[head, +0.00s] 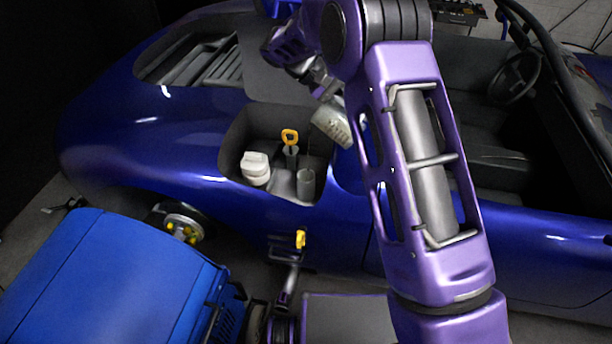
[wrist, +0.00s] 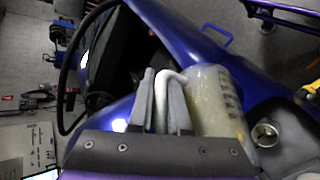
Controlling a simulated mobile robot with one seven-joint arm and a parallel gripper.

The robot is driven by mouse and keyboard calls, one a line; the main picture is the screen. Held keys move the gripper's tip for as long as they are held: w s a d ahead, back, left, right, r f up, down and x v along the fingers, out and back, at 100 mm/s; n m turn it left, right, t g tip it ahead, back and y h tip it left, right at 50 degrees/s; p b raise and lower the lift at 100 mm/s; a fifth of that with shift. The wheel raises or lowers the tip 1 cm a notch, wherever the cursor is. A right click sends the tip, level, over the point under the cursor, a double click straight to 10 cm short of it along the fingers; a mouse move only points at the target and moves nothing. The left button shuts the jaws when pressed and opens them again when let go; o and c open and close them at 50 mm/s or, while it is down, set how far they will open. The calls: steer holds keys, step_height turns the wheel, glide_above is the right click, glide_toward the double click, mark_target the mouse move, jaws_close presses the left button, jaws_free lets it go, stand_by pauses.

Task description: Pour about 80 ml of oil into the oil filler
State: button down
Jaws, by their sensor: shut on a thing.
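My gripper (wrist: 163,80) is shut on the pale handle of a translucent measuring jug (wrist: 215,100) with dark marks on its side. In the head view the jug (head: 333,124) hangs tilted above the right edge of the recess in the blue car body. My gripper (head: 321,84) is partly hidden there by my arm. The oil filler appears to be the grey upright tube (head: 306,185) in the recess, below and left of the jug. In the wrist view a round open neck (wrist: 265,134) shows right of the jug, apart from it. The oil level is unclear.
A blue cabinet (head: 110,285) stands at lower left. The car's open cabin with its steering wheel (head: 515,77) is at right.

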steer(key=shift+s, duration=0.15)
stand_by(0.3)
steer(key=shift+a+r+h, duration=0.1)
steer(key=shift+a+h, duration=0.2)
stand_by(0.3)
steer(key=shift+d, duration=0.15)
stand_by(0.6)
steer(key=shift+w+r+g+h, duration=0.25)
steer(key=shift+w+g+h, duration=0.05)
steer(key=shift+g+h, duration=0.1)
steer(key=shift+s+d+f+t+y, duration=0.25)
steer(key=shift+s+d+t+y, duration=0.25)
steer(key=shift+s+d+y, duration=0.3)
steer(key=shift+f+y, duration=0.25)
steer(key=shift+y, duration=0.25)
steer(key=shift+s+d+f+m+t+y+b, duration=0.2)
steer(key=shift+d+f+t+y+b, duration=0.15)
steer(key=shift+y+b, duration=0.4)
steer(key=shift+s+d+f+m+t+y+b, duration=0.2)
steer(key=shift+t+y+b, duration=0.25)
steer(key=shift+y+b, duration=0.3)
